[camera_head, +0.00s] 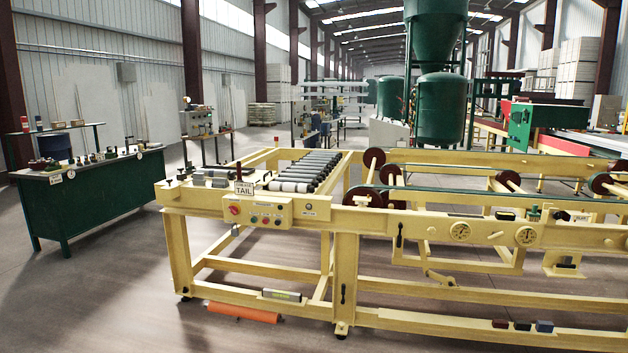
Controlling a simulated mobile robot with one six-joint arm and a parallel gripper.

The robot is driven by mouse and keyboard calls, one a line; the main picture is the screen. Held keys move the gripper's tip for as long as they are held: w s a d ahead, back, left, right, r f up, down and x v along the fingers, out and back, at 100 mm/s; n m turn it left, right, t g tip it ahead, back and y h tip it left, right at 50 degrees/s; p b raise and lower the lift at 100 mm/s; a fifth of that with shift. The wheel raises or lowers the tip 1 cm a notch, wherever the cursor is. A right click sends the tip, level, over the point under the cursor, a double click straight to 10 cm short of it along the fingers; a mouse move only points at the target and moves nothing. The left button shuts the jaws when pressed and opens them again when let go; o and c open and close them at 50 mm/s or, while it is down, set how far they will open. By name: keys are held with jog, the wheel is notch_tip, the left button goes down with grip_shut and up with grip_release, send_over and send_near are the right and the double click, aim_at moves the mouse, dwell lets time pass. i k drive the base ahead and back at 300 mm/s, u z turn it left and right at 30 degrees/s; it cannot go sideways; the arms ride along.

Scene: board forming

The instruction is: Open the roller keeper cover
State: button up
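A bank of dark and pale rollers (308,168) lies across the left part of a yellow machine frame (345,255). Small grey cylindrical parts (210,178) sit on the frame's left end, beside a white sign reading TAIL (244,188). I cannot tell for sure which part is the roller keeper cover, or whether it is open or shut; the fittings are too small at this distance. My gripper is not in view.
A yellow control box (258,210) with a red button is on the frame's near side. A green workbench (90,195) with small parts stands at left. An orange roller (244,312) lies low under the frame. Floor between bench and frame is clear.

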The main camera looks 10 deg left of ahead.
aim_at(267, 178)
jog(key=u, duration=0.35)
jog(key=i, duration=0.6)
jog(key=u, duration=1.1)
jog(key=i, duration=1.65)
jog(key=u, duration=0.45)
jog(key=i, duration=1.9)
jog(key=z, duration=1.05)
jog(key=i, duration=1.2)
jog(key=z, duration=0.7)
jog(key=k, duration=0.85)
jog(key=z, duration=0.2)
jog(key=i, duration=0.85)
